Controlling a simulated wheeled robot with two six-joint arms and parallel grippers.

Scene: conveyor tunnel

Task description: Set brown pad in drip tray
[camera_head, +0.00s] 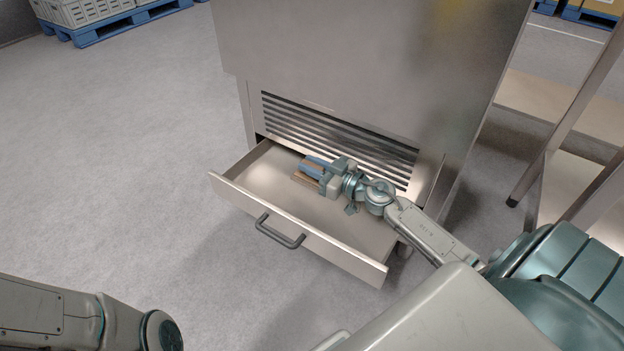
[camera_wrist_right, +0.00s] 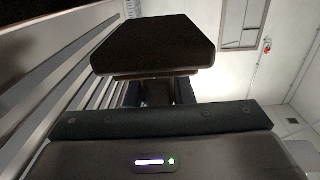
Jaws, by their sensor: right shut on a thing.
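The drip tray (camera_head: 262,183) is a pulled-out metal drawer at the base of the steel machine, with a dark handle on its front. My right gripper (camera_head: 312,173) is over the tray's inside, near its back edge, and is shut on the brown pad (camera_head: 305,181). Only a small brown strip of the pad shows beside the fingers. I cannot tell whether the pad touches the tray floor. My left gripper is out of frame; only my left arm shows.
The steel machine (camera_head: 365,60) with its slatted vent (camera_head: 335,135) stands right behind the tray. A metal-legged table (camera_head: 572,120) is on the right. Crates on a blue pallet (camera_head: 110,27) stand far left. The floor left of the tray is clear.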

